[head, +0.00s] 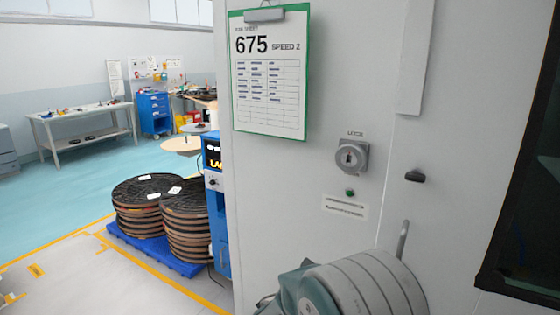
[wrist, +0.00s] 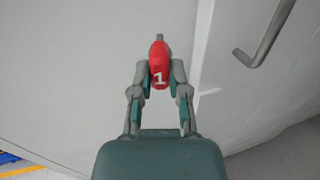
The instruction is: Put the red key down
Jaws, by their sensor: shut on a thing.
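The red key (wrist: 159,62) shows in the wrist view with a white "1" on its head and a grey shaft pointing away from me. My gripper (wrist: 160,76) is shut on the key's red head, one finger on each side. The key is in front of a pale grey cabinet face, and I cannot tell how far from it. In the head view my arm fills the bottom right, and the key and fingertips are hidden there.
The grey cabinet (head: 320,180) carries a lock switch (head: 350,157), a green light (head: 349,193), a black knob (head: 415,176) and a clipboard (head: 268,120). A metal handle (wrist: 272,38) is at right in the wrist view. Reels (head: 146,192) sit on a blue pallet (head: 150,250); a table (head: 85,115) stands far left.

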